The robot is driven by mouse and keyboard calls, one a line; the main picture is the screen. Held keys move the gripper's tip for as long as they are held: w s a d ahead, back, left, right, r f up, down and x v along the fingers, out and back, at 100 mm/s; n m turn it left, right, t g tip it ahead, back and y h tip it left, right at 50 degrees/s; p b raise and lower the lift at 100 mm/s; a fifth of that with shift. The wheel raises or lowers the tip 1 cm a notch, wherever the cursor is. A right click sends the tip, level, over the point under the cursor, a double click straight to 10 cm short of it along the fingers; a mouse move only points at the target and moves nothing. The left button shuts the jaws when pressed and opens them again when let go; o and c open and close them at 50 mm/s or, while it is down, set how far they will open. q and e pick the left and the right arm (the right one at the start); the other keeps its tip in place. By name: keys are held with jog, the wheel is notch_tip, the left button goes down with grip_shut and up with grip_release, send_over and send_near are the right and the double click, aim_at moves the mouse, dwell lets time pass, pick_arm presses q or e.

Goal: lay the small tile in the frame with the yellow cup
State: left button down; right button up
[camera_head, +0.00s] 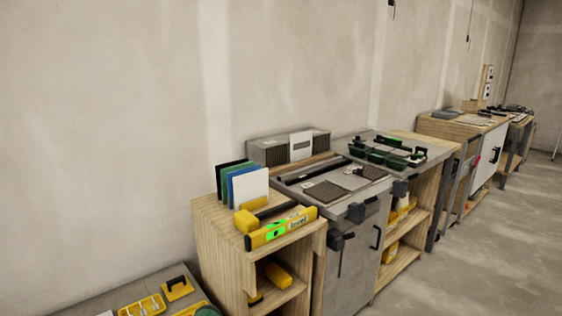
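A dark grey tile (325,191) lies flat on the grey bench top (336,206) in the middle. A smaller dark piece (372,172), perhaps the small tile, lies farther back on the same bench. A black bar (311,175) runs behind them, perhaps part of a frame; I cannot make out a full frame. A yellow item with a black handle (178,287) is at the lower left; I cannot tell whether it is the yellow cup. Neither of my grippers shows.
A yellow level (281,229) and upright coloured sheets (242,184) stand on a wooden shelf unit (222,240). More benches (463,127) line the wall. Open floor (480,260) lies at right.

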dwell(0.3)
pick_arm(q)
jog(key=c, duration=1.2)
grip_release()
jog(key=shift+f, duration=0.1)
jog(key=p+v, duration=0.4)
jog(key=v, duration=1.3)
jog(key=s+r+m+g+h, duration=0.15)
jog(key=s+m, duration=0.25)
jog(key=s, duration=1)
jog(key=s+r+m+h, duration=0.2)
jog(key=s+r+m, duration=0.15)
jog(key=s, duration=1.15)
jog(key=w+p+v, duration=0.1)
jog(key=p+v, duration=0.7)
jog(key=p, duration=0.1)
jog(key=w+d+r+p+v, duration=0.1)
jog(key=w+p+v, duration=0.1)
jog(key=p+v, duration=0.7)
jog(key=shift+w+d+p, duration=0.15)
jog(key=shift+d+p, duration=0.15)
jog(key=shift+p, duration=0.15)
